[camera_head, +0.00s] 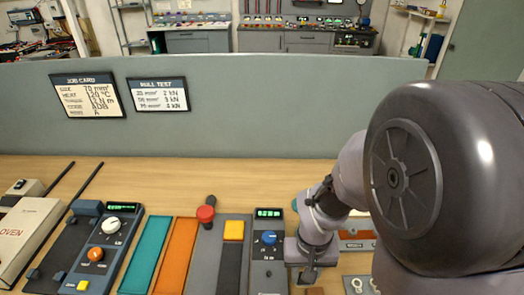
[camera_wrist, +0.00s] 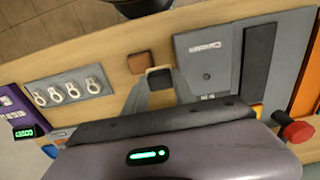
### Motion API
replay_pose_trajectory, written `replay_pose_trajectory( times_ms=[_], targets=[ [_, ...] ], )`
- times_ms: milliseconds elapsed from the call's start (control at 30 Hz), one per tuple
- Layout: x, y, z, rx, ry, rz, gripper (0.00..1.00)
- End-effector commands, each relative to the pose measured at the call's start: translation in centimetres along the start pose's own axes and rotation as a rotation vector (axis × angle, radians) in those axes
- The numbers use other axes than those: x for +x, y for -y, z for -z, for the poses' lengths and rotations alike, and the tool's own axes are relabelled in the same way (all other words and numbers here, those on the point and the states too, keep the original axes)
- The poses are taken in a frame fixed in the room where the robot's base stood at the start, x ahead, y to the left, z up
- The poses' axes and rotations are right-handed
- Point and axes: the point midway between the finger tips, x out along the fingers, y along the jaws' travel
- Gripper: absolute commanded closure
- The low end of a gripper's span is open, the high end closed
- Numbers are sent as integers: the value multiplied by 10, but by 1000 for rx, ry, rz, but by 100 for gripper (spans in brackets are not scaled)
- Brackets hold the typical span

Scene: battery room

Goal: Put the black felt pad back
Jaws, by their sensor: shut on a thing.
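My gripper (camera_wrist: 160,82) is shut on the small black felt pad (camera_wrist: 160,78), which shows dark between the fingertips in the wrist view. The pad seems to be over the wooden bench, near its edge; its height above the wood is hard to tell. In the head view my gripper (camera_head: 308,276) points down at the lower middle, right of the blue-knob unit (camera_head: 268,262). The pad cannot be told clearly from the fingers there. A brown square pad (camera_wrist: 140,62) lies on the wood beside the fingertips and also shows in the head view (camera_head: 316,291).
A metal holder with several ring lugs (camera_wrist: 68,92) lies to one side, a grey labelled plate (camera_wrist: 208,52) to the other. A red knob (camera_head: 205,213), teal strip (camera_head: 146,252) and orange strip (camera_head: 176,254) stand further left. Wood behind the units is bare (camera_head: 245,178).

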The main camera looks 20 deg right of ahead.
Motion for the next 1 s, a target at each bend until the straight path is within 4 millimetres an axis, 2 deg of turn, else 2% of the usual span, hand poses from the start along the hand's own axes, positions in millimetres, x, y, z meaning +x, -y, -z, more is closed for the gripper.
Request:
replay_pose_trajectory(
  times_ms=[33,200,400,500,567,767,933,967,1000],
  targets=[
    [11,-7,14,5,3,0,100],
    [16,-24,51,1,3,0,100],
    [20,-33,72,0,5,0,100],
    [46,-32,70,-2,6,0,100],
    [54,-32,70,-2,6,0,100],
    [50,-32,70,-2,4,0,100],
    [56,-32,70,-1,5,0,100],
    [55,-32,70,-1,5,0,62],
    [54,-32,70,-1,4,0,55]
  ],
)
